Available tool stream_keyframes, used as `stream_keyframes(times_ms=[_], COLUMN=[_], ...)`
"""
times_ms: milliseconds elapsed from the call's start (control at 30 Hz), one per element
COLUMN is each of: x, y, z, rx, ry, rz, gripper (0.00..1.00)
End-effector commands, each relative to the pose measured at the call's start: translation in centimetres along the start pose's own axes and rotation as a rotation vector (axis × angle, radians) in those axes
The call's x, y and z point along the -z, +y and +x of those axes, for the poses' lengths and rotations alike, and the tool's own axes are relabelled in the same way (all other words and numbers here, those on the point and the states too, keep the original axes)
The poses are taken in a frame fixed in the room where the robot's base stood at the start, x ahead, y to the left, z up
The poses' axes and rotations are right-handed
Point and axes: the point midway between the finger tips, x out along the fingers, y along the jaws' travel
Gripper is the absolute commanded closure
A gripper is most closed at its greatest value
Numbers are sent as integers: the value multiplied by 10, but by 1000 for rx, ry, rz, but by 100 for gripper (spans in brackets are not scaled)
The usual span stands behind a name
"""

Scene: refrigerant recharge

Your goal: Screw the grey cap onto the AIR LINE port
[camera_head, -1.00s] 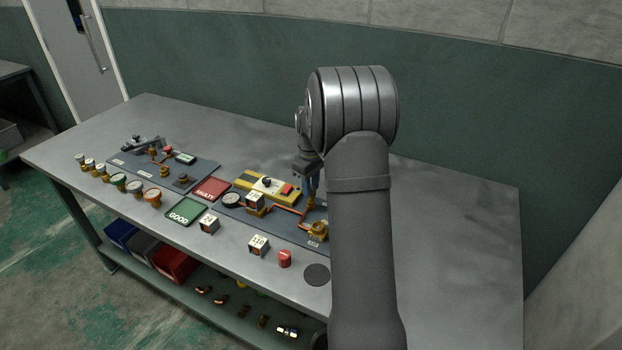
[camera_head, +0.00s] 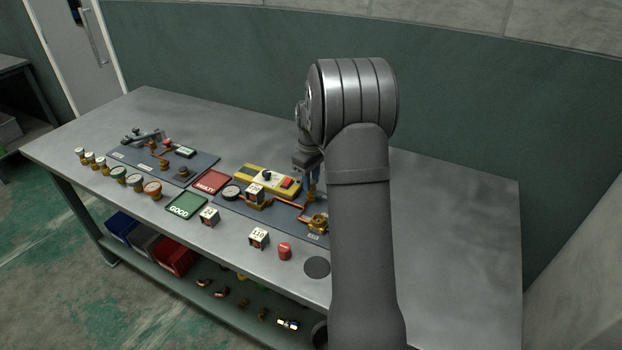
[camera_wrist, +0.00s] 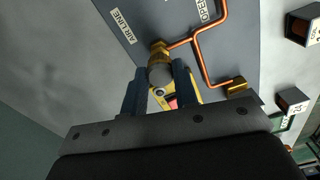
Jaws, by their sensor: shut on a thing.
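In the wrist view, my gripper (camera_wrist: 160,76) is shut on the grey cap (camera_wrist: 159,71), a small rounded piece between the fingertips. The cap is at the end of the brass AIR LINE port (camera_wrist: 158,50) and looks in line with it. I cannot tell whether its thread is engaged. The white AIR LINE label (camera_wrist: 123,26) lies on the dark board to the left of the port. In the head view, my gripper (camera_head: 313,182) points down over the right-hand board; its fingertips and the cap are mostly hidden by my arm.
Orange copper pipe (camera_wrist: 207,62) runs from the port across the board. A yellow instrument (camera_head: 268,179) stands behind it. Red FAULT (camera_head: 210,182) and green GOOD (camera_head: 186,205) trays, numbered blocks (camera_head: 258,238) and a red cap (camera_head: 285,251) are nearby. The table's right side is clear.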

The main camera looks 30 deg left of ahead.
Motion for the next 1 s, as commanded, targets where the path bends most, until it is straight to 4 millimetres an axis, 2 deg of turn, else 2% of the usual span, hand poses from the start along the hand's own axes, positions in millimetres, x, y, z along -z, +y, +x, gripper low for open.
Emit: stream_keyframes(times_ms=[1000], x=[0], y=[0], z=[19], rx=[0], ry=[0], rz=[16], gripper=[95])
